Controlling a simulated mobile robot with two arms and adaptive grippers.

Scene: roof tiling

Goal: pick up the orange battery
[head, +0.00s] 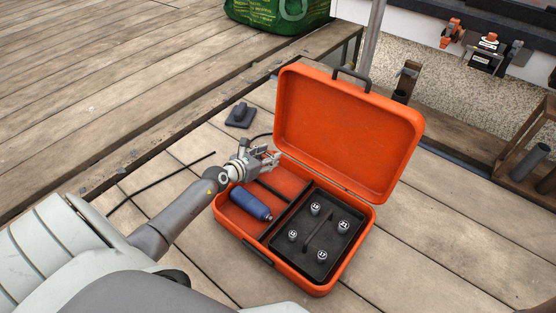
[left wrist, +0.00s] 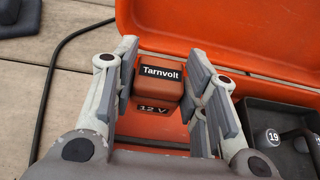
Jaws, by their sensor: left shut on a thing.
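The orange battery (left wrist: 158,78) has a black "Tarnvolt" label and "12 V" lettering. In the left wrist view it sits between the two fingers of my left gripper (left wrist: 166,60), which is shut on it. In the head view my left gripper (head: 270,159) is at the far left corner of the open orange case (head: 284,281), over its left compartment. The gripper hides the battery there. How far the battery is above the case floor cannot be told. My right gripper is not in view.
The case's raised lid (head: 345,130) stands right behind the gripper. A blue cylindrical thing (head: 250,203) lies in the left compartment. A black tray (head: 312,262) with several numbered sockets fills the right one. A dark block (head: 239,117) lies on the planks beyond the case.

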